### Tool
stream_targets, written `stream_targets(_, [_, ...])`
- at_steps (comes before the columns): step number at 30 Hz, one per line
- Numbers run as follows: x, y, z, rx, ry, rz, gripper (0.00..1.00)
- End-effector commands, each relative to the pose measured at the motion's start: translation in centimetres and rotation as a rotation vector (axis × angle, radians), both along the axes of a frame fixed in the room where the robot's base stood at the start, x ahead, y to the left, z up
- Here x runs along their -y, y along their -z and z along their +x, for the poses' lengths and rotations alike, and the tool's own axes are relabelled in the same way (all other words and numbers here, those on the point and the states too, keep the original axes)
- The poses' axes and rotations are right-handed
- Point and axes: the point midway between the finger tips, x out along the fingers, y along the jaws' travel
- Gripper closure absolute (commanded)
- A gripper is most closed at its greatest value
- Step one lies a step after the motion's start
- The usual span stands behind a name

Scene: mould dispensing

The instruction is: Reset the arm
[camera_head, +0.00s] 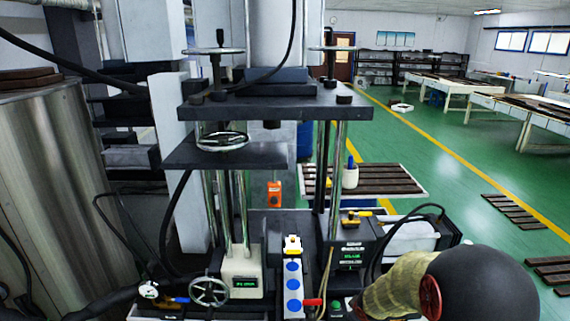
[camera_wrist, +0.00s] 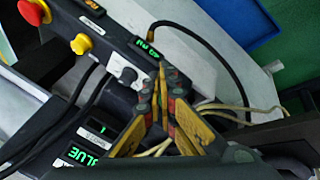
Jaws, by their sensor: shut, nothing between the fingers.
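My gripper (camera_wrist: 163,72) shows in the wrist view, its yellow and dark fingers closed together at the tips with nothing between them. Behind the fingertips is a dark control box with a green lit display (camera_wrist: 147,48); I cannot tell whether the tips touch it. In the head view my arm (camera_head: 405,285) enters at the lower right, with a beige covered part and a large black rounded part. I cannot make out my gripper in the head view.
A press with a dark upper plate (camera_head: 265,100) and upright rods stands in front. A handwheel (camera_head: 209,291) and a control box (camera_head: 350,250) are at its base. The wrist view shows red and yellow knobs (camera_wrist: 80,44) and loose cables.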

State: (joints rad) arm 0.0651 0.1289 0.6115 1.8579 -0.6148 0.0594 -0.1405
Motion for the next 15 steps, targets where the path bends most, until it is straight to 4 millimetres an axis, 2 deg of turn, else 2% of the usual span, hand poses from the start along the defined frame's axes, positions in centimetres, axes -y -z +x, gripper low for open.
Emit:
stream_targets(3, [1.6, -2.7, -4.4, -0.085, 0.154, -0.002, 1.00])
stream_targets(7, [2.1, -6.5, -9.9, -0.162, 0.319, 0.019, 1.00])
stream_targets(11, [1.5, -10.8, -15.6, -0.216, 0.457, 0.065, 1.00])
stream_targets(15, [-0.1, -15.1, -21.7, -0.245, 0.569, 0.137, 1.00])
